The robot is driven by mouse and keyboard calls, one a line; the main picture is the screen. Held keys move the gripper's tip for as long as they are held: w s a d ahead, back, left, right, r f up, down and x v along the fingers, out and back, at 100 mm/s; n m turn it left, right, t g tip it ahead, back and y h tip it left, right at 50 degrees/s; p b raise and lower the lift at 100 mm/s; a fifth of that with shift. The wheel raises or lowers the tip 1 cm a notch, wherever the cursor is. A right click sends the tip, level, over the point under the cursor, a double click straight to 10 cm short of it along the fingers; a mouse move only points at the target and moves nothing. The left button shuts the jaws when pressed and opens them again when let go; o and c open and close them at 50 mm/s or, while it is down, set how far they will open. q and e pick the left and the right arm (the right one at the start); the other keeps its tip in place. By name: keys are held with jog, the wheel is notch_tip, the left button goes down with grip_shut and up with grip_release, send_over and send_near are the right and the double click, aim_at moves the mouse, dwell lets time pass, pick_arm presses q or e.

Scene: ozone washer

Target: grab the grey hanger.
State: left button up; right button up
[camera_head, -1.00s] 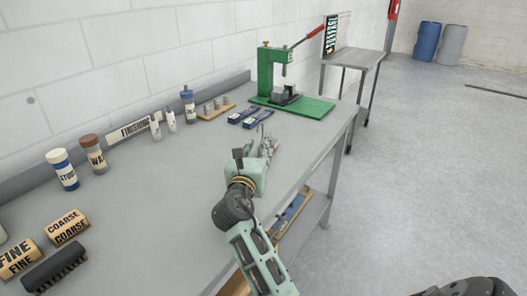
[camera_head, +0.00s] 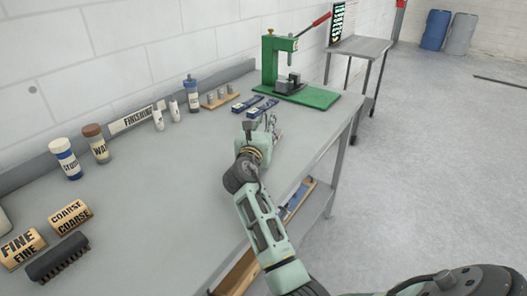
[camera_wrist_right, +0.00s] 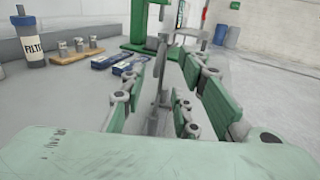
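In the right wrist view, a slim grey metal upright with a curved or barred top, apparently the grey hanger (camera_wrist_right: 162,88), stands between the two green-padded fingers of my right gripper (camera_wrist_right: 172,95). The fingers are spread on either side of it, with gaps showing. In the head view, my right gripper (camera_head: 268,124) is over the workbench near its right edge, in front of the green press. The hanger is too small and too covered by the gripper to make out clearly there. My left gripper is not in view.
The grey workbench (camera_head: 150,215) carries a green press (camera_head: 285,72), blue packets (camera_head: 262,108) and a block with grey pieces (camera_head: 220,101) near the gripper. Bottles (camera_head: 65,158) and labelled blocks (camera_head: 70,216) stand at left. Open floor (camera_head: 430,170) lies to the right.

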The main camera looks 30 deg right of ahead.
grip_shut()
dwell(0.6)
